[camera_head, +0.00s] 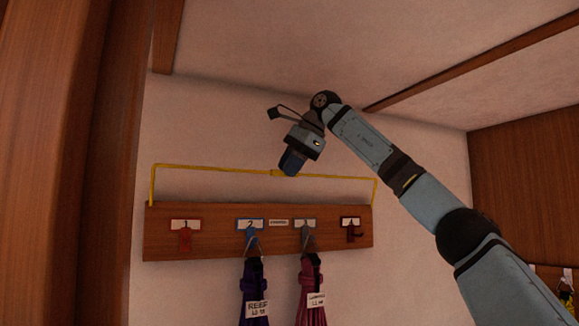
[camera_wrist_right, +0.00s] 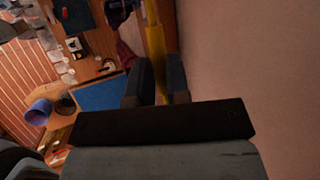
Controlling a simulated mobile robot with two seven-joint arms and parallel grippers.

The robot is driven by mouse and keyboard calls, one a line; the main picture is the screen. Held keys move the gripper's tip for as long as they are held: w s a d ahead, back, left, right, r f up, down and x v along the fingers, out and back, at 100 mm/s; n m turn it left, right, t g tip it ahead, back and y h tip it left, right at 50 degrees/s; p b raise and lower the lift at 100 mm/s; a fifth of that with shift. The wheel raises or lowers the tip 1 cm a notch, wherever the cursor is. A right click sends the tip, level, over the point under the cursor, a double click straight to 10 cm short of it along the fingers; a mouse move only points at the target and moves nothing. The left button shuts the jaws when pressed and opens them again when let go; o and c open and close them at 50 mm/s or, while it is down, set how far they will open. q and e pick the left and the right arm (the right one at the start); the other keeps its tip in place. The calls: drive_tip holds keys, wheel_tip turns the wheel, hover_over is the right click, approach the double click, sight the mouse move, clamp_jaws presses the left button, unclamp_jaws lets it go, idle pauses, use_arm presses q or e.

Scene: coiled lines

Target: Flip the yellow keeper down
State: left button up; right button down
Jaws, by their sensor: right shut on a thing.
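The yellow keeper (camera_head: 215,168) is a thin bar raised above the wooden hook board (camera_head: 200,252), its two ends running down to the board's ends. My right gripper (camera_head: 290,165) is shut on the keeper near the middle of its top bar. In the right wrist view the yellow bar (camera_wrist_right: 154,45) runs between the two dark fingers (camera_wrist_right: 158,80). The exact contact is partly hidden by the fingers. My left gripper is not in view.
The board carries a red hook (camera_head: 185,238), a blue hook, a grey hook and a dark red hook (camera_head: 352,230). A purple coil (camera_head: 254,290) and a magenta coil (camera_head: 312,285) hang with tags from the middle hooks. A wooden post (camera_head: 60,160) stands close at left.

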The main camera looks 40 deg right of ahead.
drive_tip(key=s+a+f+n+t+h+b, duration=0.25)
drive_tip(key=s+f+t+b, duration=0.55)
drive_tip(key=b, duration=0.9)
use_arm(q)
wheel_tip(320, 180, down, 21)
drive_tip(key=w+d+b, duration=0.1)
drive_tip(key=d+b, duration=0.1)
drive_tip(key=b, duration=1)
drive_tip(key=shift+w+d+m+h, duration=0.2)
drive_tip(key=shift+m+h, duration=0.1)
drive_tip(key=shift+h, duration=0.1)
use_arm(e)
drive_tip(key=w+d+f+n+t+y, duration=0.1)
drive_tip(key=w+f+n+t+y, duration=0.3)
drive_tip(key=f+t, duration=0.6)
drive_tip(key=shift+w+d+n+t+y, duration=0.35)
drive_tip(key=shift+n+t+y, duration=0.45)
drive_tip(key=shift+n+y, duration=0.75)
drive_tip(key=shift+w+n+h, duration=0.1)
drive_tip(key=shift+n+h, duration=0.2)
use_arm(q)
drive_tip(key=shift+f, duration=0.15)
